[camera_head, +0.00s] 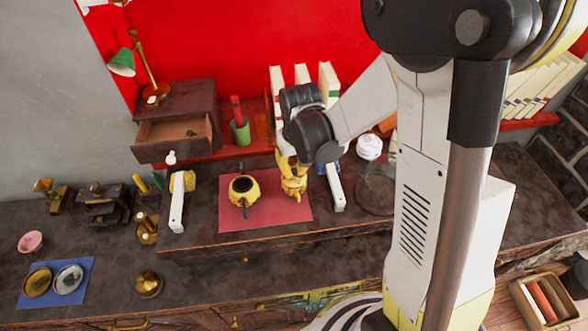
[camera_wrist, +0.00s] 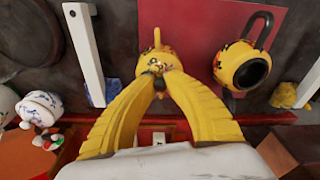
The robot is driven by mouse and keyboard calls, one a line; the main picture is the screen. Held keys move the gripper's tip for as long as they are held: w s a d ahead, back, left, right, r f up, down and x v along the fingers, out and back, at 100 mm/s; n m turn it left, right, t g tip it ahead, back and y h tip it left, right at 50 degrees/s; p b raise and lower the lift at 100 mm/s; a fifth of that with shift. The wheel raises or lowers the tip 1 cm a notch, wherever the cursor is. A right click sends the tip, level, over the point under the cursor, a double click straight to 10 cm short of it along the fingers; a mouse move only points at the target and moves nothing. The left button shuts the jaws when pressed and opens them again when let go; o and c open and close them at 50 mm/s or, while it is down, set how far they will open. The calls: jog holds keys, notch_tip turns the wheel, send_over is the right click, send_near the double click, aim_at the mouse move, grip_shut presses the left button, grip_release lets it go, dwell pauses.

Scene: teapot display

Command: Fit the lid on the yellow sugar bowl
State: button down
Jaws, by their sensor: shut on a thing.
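My gripper (camera_wrist: 158,82) has its yellow fingers shut on the dark knob of a yellow, flower-patterned lid (camera_wrist: 150,63). The yellow sugar bowl (camera_head: 294,188) stands on the red mat (camera_head: 268,218), directly below my gripper in the head view. In the wrist view the lid and fingers cover most of the bowl, and a yellow projection (camera_wrist: 156,37) shows beyond the lid. I cannot tell whether the lid touches the rim or sits fully level.
A yellow open pot (camera_head: 243,190) with a dark handle stands left of the bowl on the mat. A white-topped stand (camera_head: 369,147) is to the right. The mat's front is clear.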

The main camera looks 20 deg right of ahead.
jog(key=shift+f+b, duration=0.3)
jog(key=shift+b, duration=0.05)
dwell(0.3)
jog(key=c, duration=1.4)
grip_release()
jog(key=r, duration=0.4)
jog(key=s+r, duration=0.1)
jog(key=r, duration=0.7)
jog(key=shift+s, duration=0.2)
jog(key=s+r+t, duration=0.1)
jog(key=s+t, duration=0.1)
jog(key=s, duration=0.2)
jog(key=s+r+t+b, duration=0.1)
jog(key=s+t, duration=0.1)
jog(key=s, duration=0.2)
jog(key=s+r+t+b, duration=0.1)
jog(key=s, duration=0.3)
jog(key=shift+s+r+t, duration=0.2)
jog(key=shift+r+t, duration=0.05)
jog(key=shift+t, duration=0.15)
